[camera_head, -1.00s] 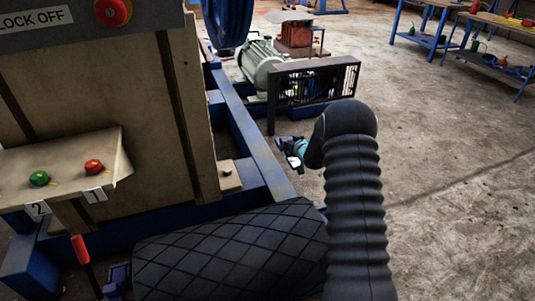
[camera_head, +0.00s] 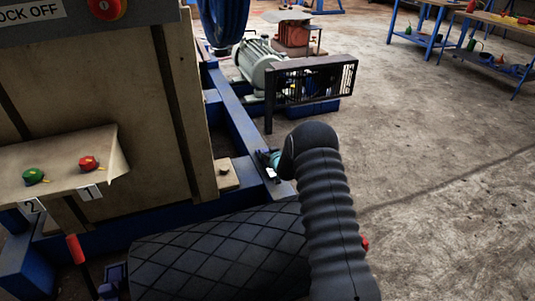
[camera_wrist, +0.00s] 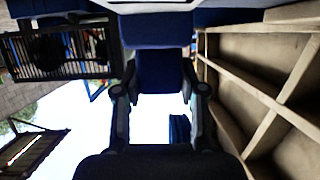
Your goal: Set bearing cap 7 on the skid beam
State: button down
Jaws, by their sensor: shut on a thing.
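In the head view my gripper (camera_head: 270,164) is mostly hidden behind my black arm; a teal part and a small white patch show. It is at the right edge of the long blue skid beam (camera_head: 238,118). I cannot tell whether the cap touches the beam.
The beige crusher housing (camera_head: 100,95) stands left of the beam, with a small beige block (camera_head: 226,177) beside it. A grey motor (camera_head: 258,66) and a dark mesh guard (camera_head: 312,82) stand beyond. Open concrete floor (camera_head: 430,150) lies to the right; blue workbenches (camera_head: 480,45) stand at the back.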

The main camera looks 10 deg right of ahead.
jog(key=shift+w, duration=0.1)
jog(key=c, duration=0.7)
grip_release()
jog(key=shift+f, duration=0.1)
jog(key=shift+o, duration=0.2)
